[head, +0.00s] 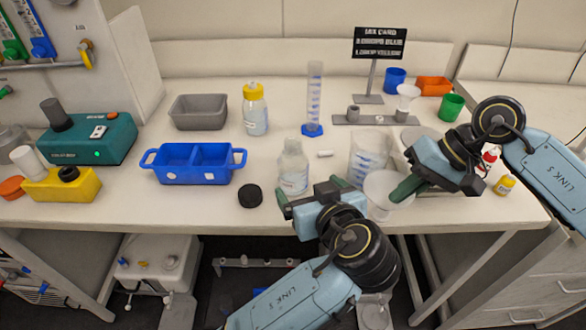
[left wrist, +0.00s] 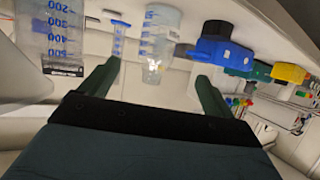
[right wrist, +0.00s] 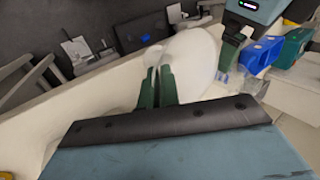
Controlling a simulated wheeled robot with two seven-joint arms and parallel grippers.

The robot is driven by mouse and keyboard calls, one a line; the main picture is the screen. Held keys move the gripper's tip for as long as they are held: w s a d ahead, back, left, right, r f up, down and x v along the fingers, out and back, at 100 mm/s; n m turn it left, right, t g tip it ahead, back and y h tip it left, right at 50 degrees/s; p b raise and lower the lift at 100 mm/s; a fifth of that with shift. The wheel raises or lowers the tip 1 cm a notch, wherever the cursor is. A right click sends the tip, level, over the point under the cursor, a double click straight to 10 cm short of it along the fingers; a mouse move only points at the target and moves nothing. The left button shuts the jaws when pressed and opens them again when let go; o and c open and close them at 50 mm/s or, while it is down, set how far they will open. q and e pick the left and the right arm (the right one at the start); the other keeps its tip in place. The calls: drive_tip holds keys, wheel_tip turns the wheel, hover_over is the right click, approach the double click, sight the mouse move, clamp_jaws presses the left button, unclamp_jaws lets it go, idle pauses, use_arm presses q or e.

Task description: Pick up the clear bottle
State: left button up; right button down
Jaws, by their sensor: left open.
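The clear bottle (head: 292,170) stands upright on the table in the head view, left of the beaker. My left gripper (head: 311,190) is open just in front of it, its fingers pointing at the bottle. In the left wrist view the bottle (left wrist: 160,42) shows beyond and between the two spread fingertips (left wrist: 157,73); I see no contact. My right gripper (head: 398,192) has its fingers close together at the rim of a white translucent funnel (head: 384,186). In the right wrist view the funnel (right wrist: 195,55) is right at the fingertips (right wrist: 159,72).
A graduated beaker (head: 366,150) stands right of the bottle, a blue-footed cylinder (head: 314,95) behind it. A black cap (head: 250,195) and blue two-part tray (head: 195,165) lie left. A yellow-capped bottle (head: 255,112) stands farther back. A small white bar (head: 325,154) lies near the bottle.

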sight(296, 173)
use_arm(q)
drive_tip(key=x, duration=0.6)
drive_tip(key=shift+w+r, duration=0.1)
drive_tip(key=shift+w, duration=0.1)
drive_tip(key=shift+x, duration=2.75)
drive_tip(key=shift+w+d+r, duration=0.15)
drive_tip(key=shift+d, duration=0.05)
drive_tip(key=c, duration=1.2)
